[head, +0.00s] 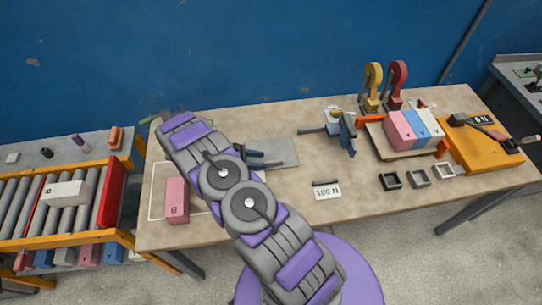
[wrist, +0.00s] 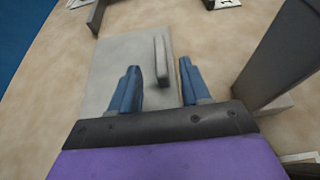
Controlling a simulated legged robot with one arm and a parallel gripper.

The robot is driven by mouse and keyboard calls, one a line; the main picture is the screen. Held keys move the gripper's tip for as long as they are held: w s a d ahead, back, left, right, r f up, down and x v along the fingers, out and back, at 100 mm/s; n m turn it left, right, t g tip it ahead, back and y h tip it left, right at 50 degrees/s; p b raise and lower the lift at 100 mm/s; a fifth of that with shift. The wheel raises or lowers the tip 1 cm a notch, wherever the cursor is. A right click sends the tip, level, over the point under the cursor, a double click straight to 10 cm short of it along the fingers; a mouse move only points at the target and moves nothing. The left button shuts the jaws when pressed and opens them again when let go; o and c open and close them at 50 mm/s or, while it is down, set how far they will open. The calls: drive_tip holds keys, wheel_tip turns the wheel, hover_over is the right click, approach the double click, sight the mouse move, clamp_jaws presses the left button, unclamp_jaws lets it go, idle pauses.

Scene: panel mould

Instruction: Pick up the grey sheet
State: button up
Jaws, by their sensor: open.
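The grey sheet (head: 284,149) lies flat on the workbench, left of its middle. It also shows in the wrist view (wrist: 112,62), where a raised grey bar (wrist: 161,60) stands up near its right edge. My gripper (head: 268,158) is over the sheet in the head view, and my arm hides part of the sheet there. In the wrist view my gripper (wrist: 159,66) has its two blue fingers apart, one on each side of the bar. No contact with the bar is visible, and the gap between the fingers is wider than the bar.
The workbench (head: 255,225) has free room in front. A pink block (head: 176,200) stands left and a white label card (head: 326,190) lies right of my arm. A blue vise (head: 347,135), hooks and coloured blocks (head: 399,131) stand farther right. A roller conveyor (head: 45,205) adjoins the left side.

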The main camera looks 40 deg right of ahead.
sight(269, 161)
drive_tip(key=shift+b+x, duration=0.45)
drive_tip(key=shift+x, duration=2.9)
drive_tip(key=shift+a, duration=0.1)
drive_tip(key=shift+c, duration=0.2)
drive_tip(key=shift+c, duration=0.7)
drive_tip(key=shift+w, duration=0.1)
clamp_jaws()
